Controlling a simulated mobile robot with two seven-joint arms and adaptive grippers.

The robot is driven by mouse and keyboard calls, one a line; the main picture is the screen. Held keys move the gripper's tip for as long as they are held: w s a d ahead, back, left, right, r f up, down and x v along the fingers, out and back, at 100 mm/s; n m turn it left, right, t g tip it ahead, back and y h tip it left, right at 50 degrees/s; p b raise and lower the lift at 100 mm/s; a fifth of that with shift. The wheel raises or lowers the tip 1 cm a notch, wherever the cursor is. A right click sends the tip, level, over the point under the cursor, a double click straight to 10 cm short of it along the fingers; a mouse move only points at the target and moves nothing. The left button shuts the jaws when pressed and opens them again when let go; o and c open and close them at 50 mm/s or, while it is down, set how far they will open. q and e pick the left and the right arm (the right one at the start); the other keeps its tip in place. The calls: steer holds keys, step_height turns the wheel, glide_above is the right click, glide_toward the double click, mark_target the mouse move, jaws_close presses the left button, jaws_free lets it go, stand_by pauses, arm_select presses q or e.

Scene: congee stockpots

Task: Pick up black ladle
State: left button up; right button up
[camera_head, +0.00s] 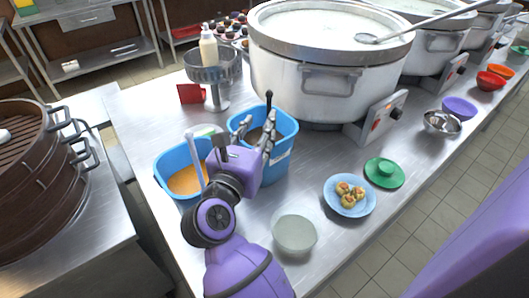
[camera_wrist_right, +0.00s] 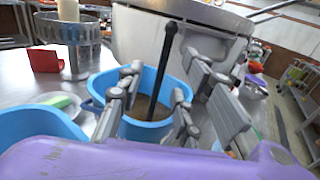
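The black ladle (camera_wrist_right: 167,58) stands in a blue tub (camera_wrist_right: 161,83) with its handle sticking up and leaning slightly. Its bowl end is hidden down in the brownish contents. In the head view the handle's top (camera_head: 269,97) shows just above my right gripper (camera_head: 266,131). My right gripper is over that blue tub (camera_head: 279,163). In the right wrist view its fingers (camera_wrist_right: 158,88) are spread apart, and the handle shows between them, a little beyond; I cannot tell whether they touch it. My left gripper is out of view.
A second blue tub (camera_head: 163,166) with orange contents and a pale-handled utensil (camera_head: 195,157) stands left. A large stockpot (camera_head: 290,85) stands behind. A blue plate of food (camera_head: 338,204), a pale bowl (camera_head: 294,235) and a green lid (camera_head: 385,180) are to the right.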

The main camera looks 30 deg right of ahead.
mark_target(268, 110)
steer(key=x, duration=0.2)
steer(key=p+x, duration=0.1)
steer(key=x, duration=0.1)
steer(key=r+p+x, duration=0.1)
steer(key=x, duration=0.1)
steer(key=shift+d, duration=0.25)
steer(key=shift+w+d, duration=0.1)
steer(key=c, duration=0.7)
jaws_close()
